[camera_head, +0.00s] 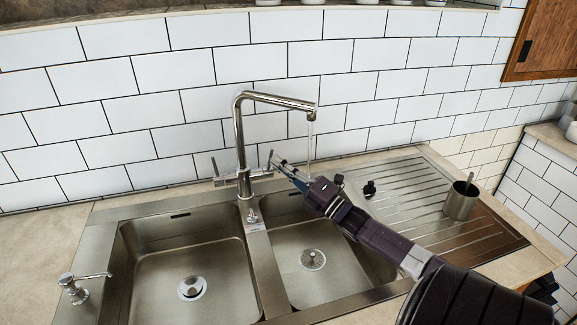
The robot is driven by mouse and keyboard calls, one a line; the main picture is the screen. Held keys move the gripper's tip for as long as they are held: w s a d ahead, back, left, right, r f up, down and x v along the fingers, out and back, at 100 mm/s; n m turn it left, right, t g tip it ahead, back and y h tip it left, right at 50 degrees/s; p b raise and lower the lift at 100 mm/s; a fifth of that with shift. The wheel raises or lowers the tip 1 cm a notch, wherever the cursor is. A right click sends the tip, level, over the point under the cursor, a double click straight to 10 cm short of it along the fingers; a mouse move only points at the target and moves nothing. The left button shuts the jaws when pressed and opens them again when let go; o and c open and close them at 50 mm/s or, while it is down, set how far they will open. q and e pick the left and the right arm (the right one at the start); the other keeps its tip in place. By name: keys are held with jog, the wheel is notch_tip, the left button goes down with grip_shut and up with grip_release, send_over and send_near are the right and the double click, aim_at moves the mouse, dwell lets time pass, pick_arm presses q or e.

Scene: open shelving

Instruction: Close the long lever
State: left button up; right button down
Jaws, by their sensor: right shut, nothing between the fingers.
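A metal faucet (243,140) stands behind the divider of a double sink, its spout bent to the right. A thin stream of water (310,140) falls from the spout. A lever (216,168) stands up at the left side of the faucet base; another lever (269,160) is at the right side, close to my fingertips. My right gripper (280,165) reaches in from the lower right, shut and empty, its tips beside the right lever. I cannot tell whether they touch it. My left gripper is not in view.
The sink has a left basin (140,262) and a right basin (290,232). A soap dispenser (76,288) stands at the front left. A metal cup (461,200) and a small black object (369,189) are on the drainboard (405,172). A tiled wall (140,110) is behind.

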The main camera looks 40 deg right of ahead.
jog(key=shift+w+r, duration=0.1)
jog(key=shift+w, duration=0.1)
jog(key=w+g+p, duration=0.1)
jog(key=p, duration=0.1)
jog(key=w+d+r+m+g+p, duration=0.1)
jog(key=p, duration=0.1)
jog(key=w+d+r+m+h+p, duration=0.1)
jog(key=p, duration=0.2)
jog(key=shift+w+r+g, duration=0.15)
jog(key=shift+w+g, duration=0.05)
jog(key=shift+g, duration=0.2)
jog(key=shift+s, duration=0.1)
